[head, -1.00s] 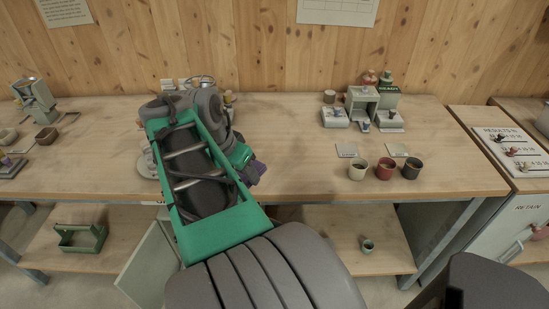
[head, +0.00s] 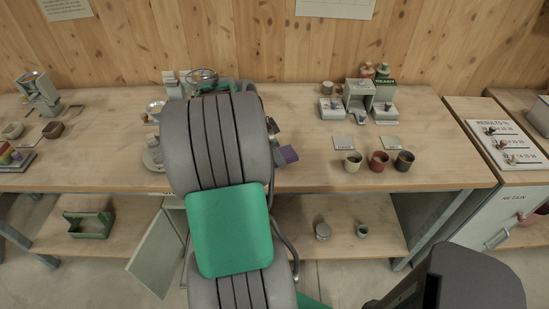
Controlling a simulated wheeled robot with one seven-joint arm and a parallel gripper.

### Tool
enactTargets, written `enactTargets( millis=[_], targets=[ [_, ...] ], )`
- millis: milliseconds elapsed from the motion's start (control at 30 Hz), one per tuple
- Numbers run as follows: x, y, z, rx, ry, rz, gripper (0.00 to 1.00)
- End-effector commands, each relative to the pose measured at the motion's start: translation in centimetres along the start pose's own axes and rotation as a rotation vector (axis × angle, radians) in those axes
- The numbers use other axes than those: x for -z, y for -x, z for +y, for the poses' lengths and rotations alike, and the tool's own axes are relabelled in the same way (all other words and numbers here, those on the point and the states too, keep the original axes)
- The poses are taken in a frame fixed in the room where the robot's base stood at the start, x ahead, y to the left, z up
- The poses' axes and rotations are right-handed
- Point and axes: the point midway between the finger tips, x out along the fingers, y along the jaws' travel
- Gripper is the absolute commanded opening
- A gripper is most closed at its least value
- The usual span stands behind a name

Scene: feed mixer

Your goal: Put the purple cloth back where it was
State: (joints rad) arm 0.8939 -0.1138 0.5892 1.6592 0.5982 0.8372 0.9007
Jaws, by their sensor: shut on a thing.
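The purple cloth (head: 287,155) shows as a small dark purple piece just right of my forearm, over the front part of the long bench. My gripper (head: 276,146) is mostly hidden behind my arm; only its dark end shows beside the cloth. It is shut on the purple cloth. The cloth looks held over the bench top, but I cannot tell its height. At the far left edge of the bench a dark tray (head: 24,166) holds small coloured pieces, yellow, purple and red, partly cut off by the frame.
A grey cup (head: 352,161), a red cup (head: 379,160) and a dark cup (head: 404,160) stand at the bench's right front. A small machine (head: 359,95) stands behind them.

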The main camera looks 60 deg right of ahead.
Motion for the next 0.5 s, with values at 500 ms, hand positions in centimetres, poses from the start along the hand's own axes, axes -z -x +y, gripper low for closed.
enactTargets(
  millis=[500],
  targets=[
    [-1.5,-3.8,-0.9,0.002,-0.001,0.0,0.21]
  ],
)
